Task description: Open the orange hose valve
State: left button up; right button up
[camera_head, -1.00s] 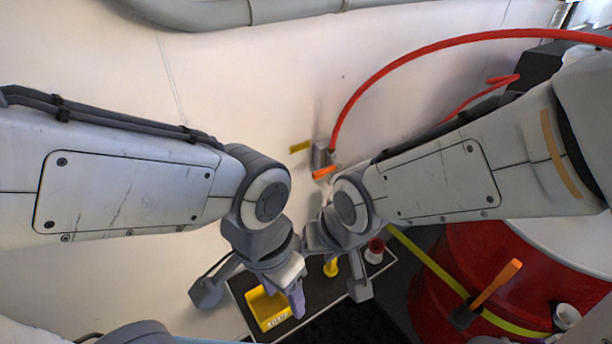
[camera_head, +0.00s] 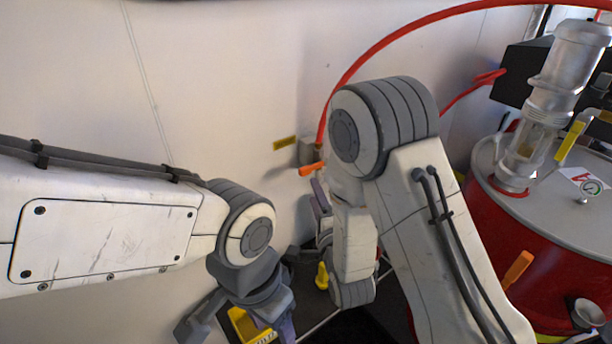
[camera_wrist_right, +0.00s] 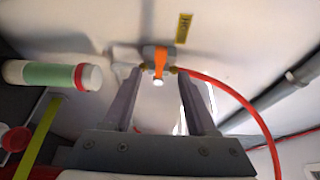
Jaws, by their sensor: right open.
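The orange valve handle (camera_head: 311,168) sits on a grey fitting on the pale wall, where a red hose starts. The right wrist view shows the orange handle (camera_wrist_right: 160,62) straight ahead, just beyond my right fingertips and between them in the picture. My right gripper (camera_wrist_right: 160,82) is open, with nothing between its two purple-grey fingers. In the head view my right gripper (camera_head: 320,205) is partly hidden by its arm, just below the valve. My left gripper (camera_head: 245,318) is low at the picture's bottom, partly cut off; its jaw opening is unclear.
A red hose (camera_head: 345,75) arches from the valve to the upper right. A red drum (camera_head: 480,255) with a grey lid and clear cylinder stands at right. A yellow bin (camera_head: 243,325) and yellow object (camera_head: 322,276) are low. A yellow label (camera_wrist_right: 184,27) is on the wall.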

aim_at(306, 173)
jog(key=x, duration=0.8)
jog(key=shift+w+a+r, duration=0.1)
jog(key=shift+w, duration=0.25)
jog(key=shift+w+a, duration=0.2)
jog(key=shift+w, duration=0.5)
grip_shut()
dwell(0.5)
